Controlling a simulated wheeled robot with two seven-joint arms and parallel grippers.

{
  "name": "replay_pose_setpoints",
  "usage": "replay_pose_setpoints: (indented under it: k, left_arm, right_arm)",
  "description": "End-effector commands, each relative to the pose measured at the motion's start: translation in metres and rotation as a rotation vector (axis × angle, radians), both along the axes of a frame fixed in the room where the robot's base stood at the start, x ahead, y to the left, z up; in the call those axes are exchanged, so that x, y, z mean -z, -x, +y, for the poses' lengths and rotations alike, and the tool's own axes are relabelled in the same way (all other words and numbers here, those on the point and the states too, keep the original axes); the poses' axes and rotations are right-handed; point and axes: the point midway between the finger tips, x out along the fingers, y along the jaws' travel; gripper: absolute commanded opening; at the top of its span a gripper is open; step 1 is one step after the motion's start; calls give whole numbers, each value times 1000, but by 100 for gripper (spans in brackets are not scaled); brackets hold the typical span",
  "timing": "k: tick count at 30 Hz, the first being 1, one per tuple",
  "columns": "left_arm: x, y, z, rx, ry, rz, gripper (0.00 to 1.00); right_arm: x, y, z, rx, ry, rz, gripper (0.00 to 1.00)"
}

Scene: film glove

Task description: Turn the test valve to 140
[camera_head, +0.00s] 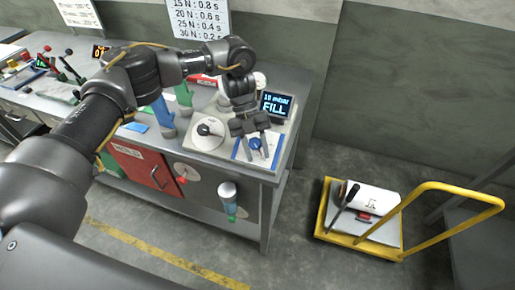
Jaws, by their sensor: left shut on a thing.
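The test station (281,134) is a light panel on the grey bench, with a small screen (275,104) reading "10 mbar FILL". A blue valve knob (255,144) sits on its blue-edged front part. My left gripper (255,148) reaches down over this knob from above, its fingers on either side of it and shut on it. The gripper's body hides part of the panel behind. A round dial with a black knob (204,129) stands just left of the gripper; any scale marks are too small to read. My right gripper is out of view.
Green and blue glove forms (163,113) stand left of the dial. A yellow cart (325,218) stands on the floor at right, with free floor between.

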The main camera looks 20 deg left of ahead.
Motion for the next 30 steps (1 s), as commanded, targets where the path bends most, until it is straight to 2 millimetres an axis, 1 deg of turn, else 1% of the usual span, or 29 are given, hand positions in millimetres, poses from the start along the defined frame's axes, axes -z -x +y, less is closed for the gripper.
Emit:
replay_pose_setpoints:
  k: [6, 17, 18, 23, 30]
  left_arm:
    - [2, 2, -1, 33, -17, 3, 11]
    - [3, 3, -1, 38, -18, 5, 11]
    - [3, 3, -1, 38, -18, 5, 35]
    - [3, 2, 0, 36, -17, 3, 55]
    - [2, 1, 0, 34, -18, 1, 55]
  right_arm:
    - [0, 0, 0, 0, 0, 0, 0]
    - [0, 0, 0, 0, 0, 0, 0]
    - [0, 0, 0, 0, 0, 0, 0]
    - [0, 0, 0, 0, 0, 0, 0]
    - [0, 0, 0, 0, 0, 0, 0]
